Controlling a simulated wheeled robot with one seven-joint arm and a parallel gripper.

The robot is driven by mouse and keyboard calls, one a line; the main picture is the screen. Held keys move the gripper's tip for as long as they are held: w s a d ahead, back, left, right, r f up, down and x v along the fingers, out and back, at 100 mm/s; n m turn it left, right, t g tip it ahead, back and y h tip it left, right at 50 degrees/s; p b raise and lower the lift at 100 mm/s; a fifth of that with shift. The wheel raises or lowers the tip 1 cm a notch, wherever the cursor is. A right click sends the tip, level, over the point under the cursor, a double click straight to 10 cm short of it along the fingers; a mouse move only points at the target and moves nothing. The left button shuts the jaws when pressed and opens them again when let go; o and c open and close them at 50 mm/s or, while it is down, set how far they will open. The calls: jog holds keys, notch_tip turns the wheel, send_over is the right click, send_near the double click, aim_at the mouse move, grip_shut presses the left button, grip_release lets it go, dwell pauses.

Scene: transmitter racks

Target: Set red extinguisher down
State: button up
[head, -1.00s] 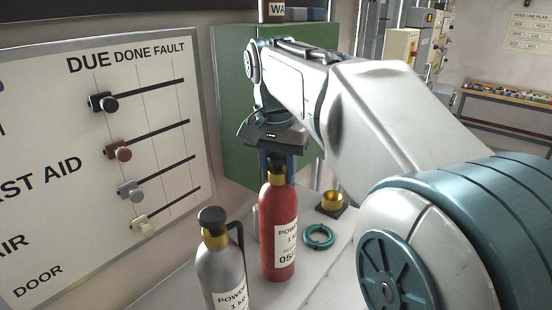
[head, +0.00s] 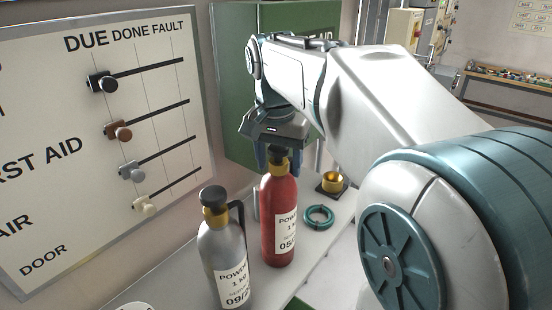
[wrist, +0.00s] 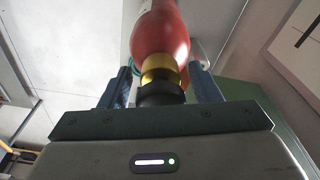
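The red extinguisher (head: 278,225) stands upright on or just above the light shelf (head: 178,283); I cannot tell whether its base touches. My gripper (head: 277,158) is over its top, pointing down, with the black cap and gold collar between the fingers. In the wrist view the red extinguisher (wrist: 160,35) extends away from my gripper (wrist: 163,88), and the two blue fingers stand on either side of its neck. Gaps seem to show beside the collar, and finger contact is unclear. A silver extinguisher (head: 224,262) stands close by on the left.
A teal ring (head: 319,217) and a brass cup on a dark base (head: 332,182) are right of the red extinguisher. A whiteboard with sliders (head: 110,130) is on the left wall. A green first-aid cabinet (head: 235,95) stands behind my gripper.

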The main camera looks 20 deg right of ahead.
jog(key=r, duration=0.8)
jog(key=s+a+r, duration=0.1)
jog(key=r, duration=0.3)
jog(key=shift+s+r, duration=0.1)
jog(key=s+f+n+t, duration=0.1)
jog(key=s+f, duration=0.3)
jog(key=f, duration=0.4)
jog(key=s+f+n+t, duration=0.1)
jog(key=s+f+n, duration=0.3)
jog(key=f, duration=0.4)
jog(key=s+f+n, duration=0.2)
jog(key=s+f, duration=0.3)
jog(key=f, duration=0.3)
jog(key=shift+s+d+t+y, duration=0.2)
jog(key=shift+d+t+y, duration=0.15)
jog(key=shift+t+y, duration=0.05)
